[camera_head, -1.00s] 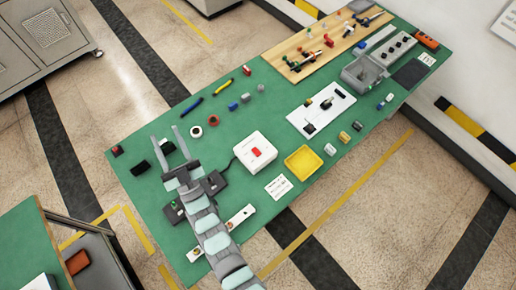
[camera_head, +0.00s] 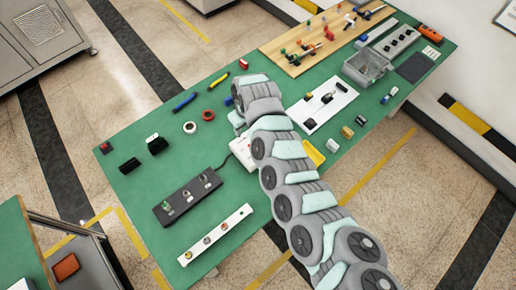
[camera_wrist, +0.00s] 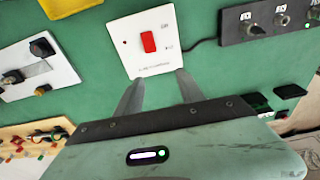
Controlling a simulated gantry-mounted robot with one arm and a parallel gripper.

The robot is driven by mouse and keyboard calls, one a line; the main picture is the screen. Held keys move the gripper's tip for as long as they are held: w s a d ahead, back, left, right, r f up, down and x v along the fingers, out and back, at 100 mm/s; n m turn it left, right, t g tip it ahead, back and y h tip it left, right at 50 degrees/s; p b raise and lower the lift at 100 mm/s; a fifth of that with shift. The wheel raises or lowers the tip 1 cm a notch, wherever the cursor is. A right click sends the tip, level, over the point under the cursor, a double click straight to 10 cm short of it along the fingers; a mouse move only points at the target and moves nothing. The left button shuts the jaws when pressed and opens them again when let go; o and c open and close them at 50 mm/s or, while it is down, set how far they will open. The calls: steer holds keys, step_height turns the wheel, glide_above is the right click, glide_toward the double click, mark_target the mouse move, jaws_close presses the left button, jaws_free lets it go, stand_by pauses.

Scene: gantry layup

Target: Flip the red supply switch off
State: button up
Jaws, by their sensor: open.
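The red supply switch (camera_wrist: 149,42) is a red rocker set in a white square box on the green table. In the wrist view the white box (camera_wrist: 118,28) lies just beyond my fingertips, and the rocker is upright in the picture, a little above the gap between them. In the head view only the left part of the white box (camera_head: 240,150) shows; my arm hides the rocker. My gripper (camera_wrist: 154,78) is open and empty, its two fingers spread over the near edge of the box. I cannot tell whether the fingers touch it. The rocker's on or off position is unclear.
A dark panel with key switches (camera_head: 188,195) and a white strip with buttons (camera_head: 215,234) lie left of the arm. A yellow tray (camera_head: 314,154) is partly hidden right of it. A white plate with a lever (camera_head: 322,105) lies further back.

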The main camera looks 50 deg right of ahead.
steer(key=s+d+g, duration=0.1)
steer(key=s+g, duration=0.1)
steer(key=s, duration=0.3)
step_height(320, 180, down, 10)
steer(key=shift+w+f+b, duration=0.15)
steer(key=shift+f+b, duration=0.05)
steer(key=shift+b, duration=0.4)
jaws_close()
